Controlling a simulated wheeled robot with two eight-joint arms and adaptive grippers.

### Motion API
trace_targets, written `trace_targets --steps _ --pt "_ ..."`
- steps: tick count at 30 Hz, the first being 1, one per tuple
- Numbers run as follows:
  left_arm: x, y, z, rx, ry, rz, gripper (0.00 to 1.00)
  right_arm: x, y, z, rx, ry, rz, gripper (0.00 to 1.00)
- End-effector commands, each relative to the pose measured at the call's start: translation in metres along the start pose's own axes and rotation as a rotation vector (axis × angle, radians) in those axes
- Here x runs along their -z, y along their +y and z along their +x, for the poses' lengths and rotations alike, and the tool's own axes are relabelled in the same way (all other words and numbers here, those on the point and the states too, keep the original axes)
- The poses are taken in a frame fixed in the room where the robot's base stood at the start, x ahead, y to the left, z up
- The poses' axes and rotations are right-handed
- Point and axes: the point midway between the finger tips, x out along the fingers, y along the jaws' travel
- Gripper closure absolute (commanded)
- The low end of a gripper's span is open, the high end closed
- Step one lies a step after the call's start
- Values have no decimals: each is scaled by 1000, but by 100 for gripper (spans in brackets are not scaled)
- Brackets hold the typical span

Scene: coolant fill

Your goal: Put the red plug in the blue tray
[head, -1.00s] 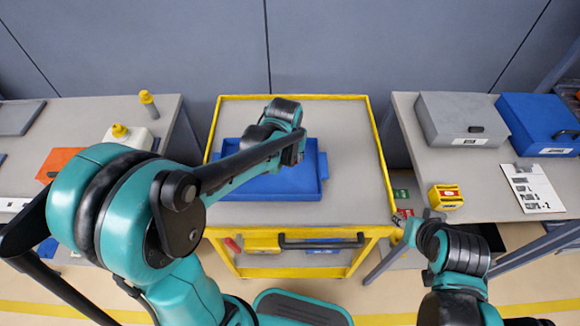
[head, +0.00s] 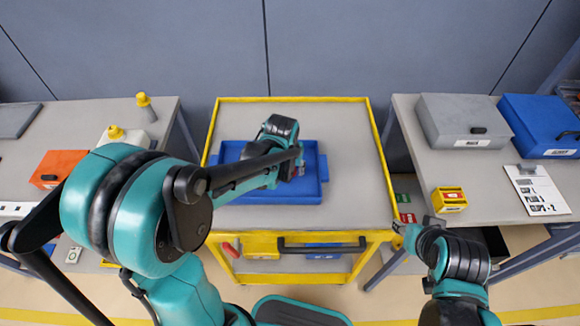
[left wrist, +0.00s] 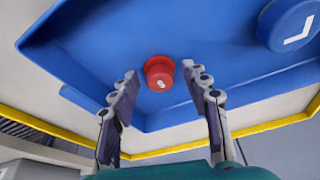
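The red plug (left wrist: 160,73) is in the blue tray (left wrist: 100,45) in the left wrist view, seemingly on the tray floor near a wall. My left gripper (left wrist: 159,78) is open, its two fingers spread on either side of the plug with gaps to both. In the head view the tray (head: 312,184) lies on the cart top, and my left gripper (head: 298,168) is over its right part; the plug is hidden there by my arm. My right gripper (head: 400,228) is at the cart's front right corner, too small to tell its state.
A blue round cap with a white mark (left wrist: 288,22) is also in the tray. The yellow-rimmed cart (head: 355,130) has bare room right of the tray. Benches stand on both sides, with a yellow box (head: 450,199) and a grey case (head: 463,120) on the right one.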

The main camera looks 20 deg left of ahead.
Motion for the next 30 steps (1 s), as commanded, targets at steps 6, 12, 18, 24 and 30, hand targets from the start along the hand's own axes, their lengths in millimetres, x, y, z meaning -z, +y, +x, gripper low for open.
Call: trace_targets --steps 6,12,18,24,30 --pt "0 0 -1 0 0 0 54 1 0 -1 0 0 0 60" --pt "2 0 -26 0 0 0 54 8 0 -11 0 0 0 60" --pt "2 0 -73 0 0 0 54 19 0 -27 0 0 0 60" --pt "2 0 -109 0 0 0 54 27 0 -37 0 0 0 60" --pt "-1 -1 -126 -1 6 0 54 29 0 -41 0 0 0 60"
